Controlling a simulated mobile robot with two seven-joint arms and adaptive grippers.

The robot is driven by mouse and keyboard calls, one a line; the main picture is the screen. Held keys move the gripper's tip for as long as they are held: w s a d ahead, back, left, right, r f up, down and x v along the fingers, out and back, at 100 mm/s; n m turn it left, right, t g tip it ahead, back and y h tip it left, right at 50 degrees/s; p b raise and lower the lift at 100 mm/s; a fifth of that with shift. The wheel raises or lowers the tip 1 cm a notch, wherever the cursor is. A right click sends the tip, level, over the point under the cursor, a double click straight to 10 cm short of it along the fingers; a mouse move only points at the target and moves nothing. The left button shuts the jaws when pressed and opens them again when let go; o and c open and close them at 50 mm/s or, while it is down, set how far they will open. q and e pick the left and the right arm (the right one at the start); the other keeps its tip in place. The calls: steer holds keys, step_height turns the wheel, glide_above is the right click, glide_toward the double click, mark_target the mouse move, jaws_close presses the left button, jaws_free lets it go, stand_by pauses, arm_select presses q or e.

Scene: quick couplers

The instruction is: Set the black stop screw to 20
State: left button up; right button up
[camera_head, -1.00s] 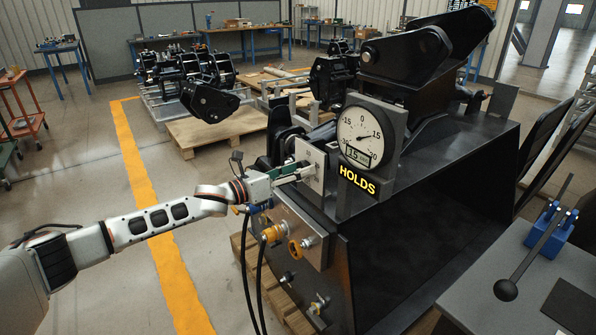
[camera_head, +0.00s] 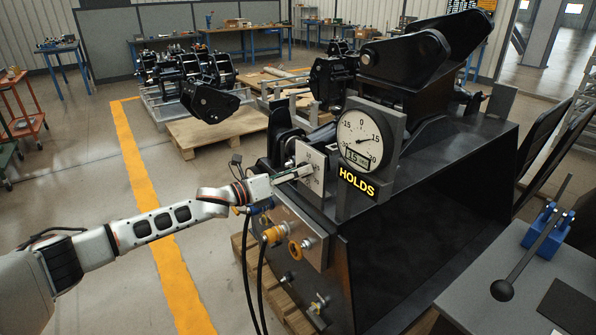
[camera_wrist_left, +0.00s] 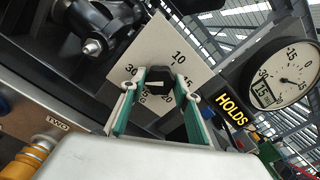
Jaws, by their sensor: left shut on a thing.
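The black stop screw (camera_wrist_left: 158,82) sits at the middle of a pale square number plate (camera_wrist_left: 152,50) in the left wrist view. I can read 10, 15, 20 and 30 around it, partly covered by the fingers. A pale mark shows on the screw, but I cannot tell which number it points to. My left gripper (camera_wrist_left: 159,88) has its green-sided fingers on both sides of the screw head, shut on it. In the head view the gripper (camera_head: 303,171) reaches the plate (camera_head: 313,172) from the left and hides the screw. My right gripper is not in view.
A round gauge (camera_head: 360,138) beside the plate has a small display reading about 15. A lit HOLDS sign (camera_head: 356,182) is under it. Hose couplers (camera_head: 273,235) and black hoses are below the gripper. A grey bench (camera_head: 470,285) with a lever stands right.

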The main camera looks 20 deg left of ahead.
arm_select(q)
steer(key=shift+n+p, duration=5.1)
steer(key=shift+n, duration=5.7)
steer(key=o, duration=1.1)
